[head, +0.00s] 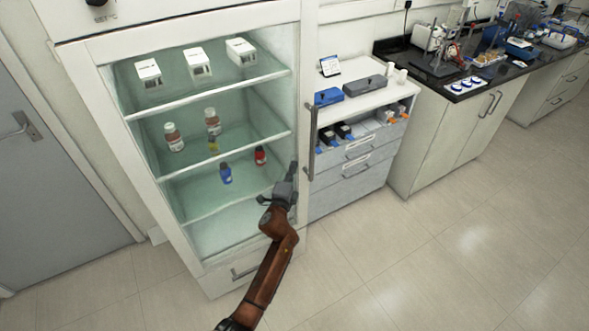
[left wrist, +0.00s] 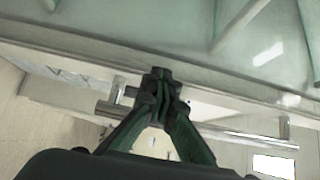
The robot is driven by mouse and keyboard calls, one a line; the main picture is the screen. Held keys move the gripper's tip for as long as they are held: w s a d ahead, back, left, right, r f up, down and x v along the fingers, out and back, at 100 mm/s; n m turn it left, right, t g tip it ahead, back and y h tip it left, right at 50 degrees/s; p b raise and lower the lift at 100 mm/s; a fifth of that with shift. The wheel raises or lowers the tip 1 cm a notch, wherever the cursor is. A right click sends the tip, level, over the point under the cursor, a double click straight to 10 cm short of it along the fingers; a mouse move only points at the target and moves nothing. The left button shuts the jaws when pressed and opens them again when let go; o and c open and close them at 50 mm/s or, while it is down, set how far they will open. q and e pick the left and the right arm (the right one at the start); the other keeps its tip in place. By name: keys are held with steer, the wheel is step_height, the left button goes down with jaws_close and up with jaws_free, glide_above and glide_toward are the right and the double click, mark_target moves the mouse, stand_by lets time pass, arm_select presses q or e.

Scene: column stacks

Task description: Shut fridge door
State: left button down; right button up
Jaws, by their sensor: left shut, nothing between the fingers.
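The fridge (head: 190,261) stands at the left in the head view. Its glass door (head: 306,60), framed in white, lies across the front with the shelves showing through, flush or nearly so; I cannot tell if it is fully shut. A vertical grey handle (head: 310,142) is on its right edge. My left gripper (head: 293,168) is shut and empty at the door's right side, near the handle's lower end. In the left wrist view its closed fingertips (left wrist: 160,78) are close to the door frame (left wrist: 120,48), with the handle bar (left wrist: 245,138) behind them. Contact is unclear. My right gripper is out of view.
Boxes and bottles (head: 173,138) stand on the fridge shelves. A drawer cabinet (head: 345,188) is close on the fridge's right, with a black-topped bench (head: 480,87) beyond. A grey room door (head: 50,190) is at the left. The floor (head: 450,240) in front is clear.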

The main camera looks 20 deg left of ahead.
arm_select(q)
steer(key=shift+a+r, duration=0.5)
steer(key=shift+d+f, duration=0.15)
steer(key=shift+d, duration=0.05)
steer(key=s+d+p, duration=0.1)
steer(key=s+d, duration=0.4)
steer(key=s, duration=0.7)
steer(key=shift+s+f+p, duration=0.2)
steer(key=shift+f+p, duration=0.15)
steer(key=shift+p, duration=0.05)
